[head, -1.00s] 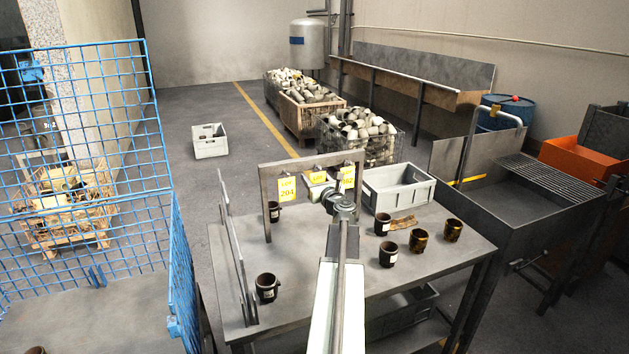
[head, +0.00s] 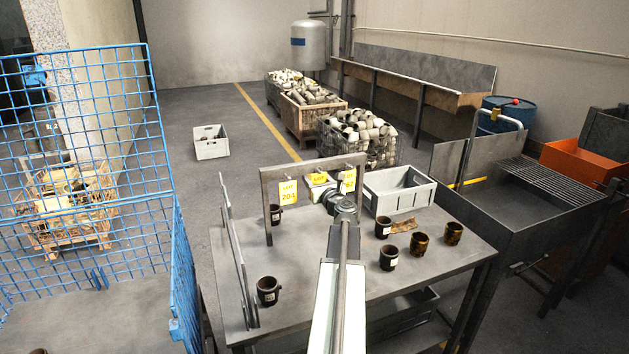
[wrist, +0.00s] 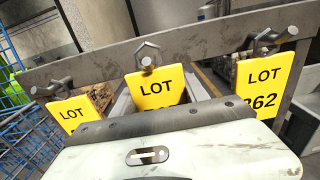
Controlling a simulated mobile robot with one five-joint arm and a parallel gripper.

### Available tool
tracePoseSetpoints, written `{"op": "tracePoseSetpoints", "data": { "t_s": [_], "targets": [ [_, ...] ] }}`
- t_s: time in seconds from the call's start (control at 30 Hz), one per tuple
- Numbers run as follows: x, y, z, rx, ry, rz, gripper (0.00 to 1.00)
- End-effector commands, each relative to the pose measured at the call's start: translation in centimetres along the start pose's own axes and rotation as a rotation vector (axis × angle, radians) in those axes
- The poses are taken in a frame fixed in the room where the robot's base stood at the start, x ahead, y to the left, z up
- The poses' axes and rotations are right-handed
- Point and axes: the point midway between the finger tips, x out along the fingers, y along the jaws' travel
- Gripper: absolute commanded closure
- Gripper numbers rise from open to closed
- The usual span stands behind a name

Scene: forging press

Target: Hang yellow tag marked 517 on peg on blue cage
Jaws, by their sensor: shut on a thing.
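Three yellow tags hang from pegs on a grey steel frame (head: 275,172) on the table. The left one (head: 288,191) reads LOT 204. The middle tag (wrist: 157,88) reads LOT, with its number hidden behind my gripper (wrist: 165,122). The right tag (wrist: 264,82) ends in 62, its first digit partly covered. My gripper is shut on the lower part of the middle tag, whose top is still at its peg (wrist: 148,55). In the head view my wrist hides the jaws. The blue cage (head: 120,130) stands at the left; I cannot make out its peg.
The table (head: 290,325) holds several dark cups and a grey crate (head: 398,196) at its back right. An upright metal plate (head: 238,265) stands along its left edge, between the frame and the cage.

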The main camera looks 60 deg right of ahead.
Motion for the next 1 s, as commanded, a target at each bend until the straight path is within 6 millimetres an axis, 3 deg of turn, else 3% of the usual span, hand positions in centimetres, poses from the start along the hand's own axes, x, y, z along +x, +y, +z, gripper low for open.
{"op": "tracePoseSetpoints", "data": {
  "t_s": [1.0],
  "targets": [
    [-3.2,-0.1,0.0,0.0,0.0,-0.002,0.87]
  ]
}}
